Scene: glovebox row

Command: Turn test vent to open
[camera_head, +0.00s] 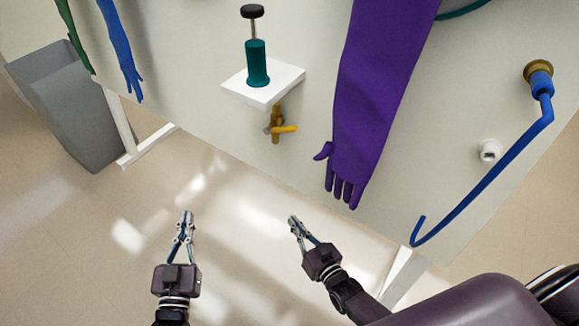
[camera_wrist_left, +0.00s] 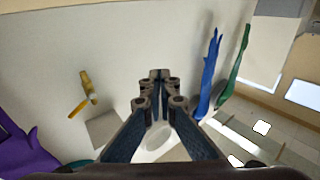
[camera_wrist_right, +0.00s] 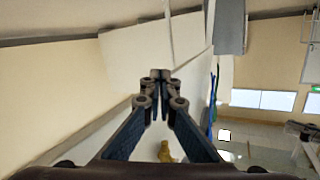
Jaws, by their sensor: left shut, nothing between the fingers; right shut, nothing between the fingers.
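A small brass valve (camera_head: 275,120) with a yellow lever handle (camera_head: 287,129) sits on the pale panel, just below a white shelf. It looks like the test vent, though I see no label. The lever points to the right in the head view. The valve also shows at the left of the left wrist view (camera_wrist_left: 84,97). My left gripper (camera_head: 186,214) is shut and empty, below and left of the valve, clear of it. My right gripper (camera_head: 293,220) is shut and empty, below the valve and apart from it. It also shows in the right wrist view (camera_wrist_right: 160,76).
A teal hand pump (camera_head: 257,65) stands on the white shelf (camera_head: 285,86). A long purple glove (camera_head: 372,90) hangs right of the valve. A bent blue pipe (camera_head: 485,180) is at the right. Green and blue gloves (camera_head: 122,45) and a grey bin (camera_head: 75,110) are at the left.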

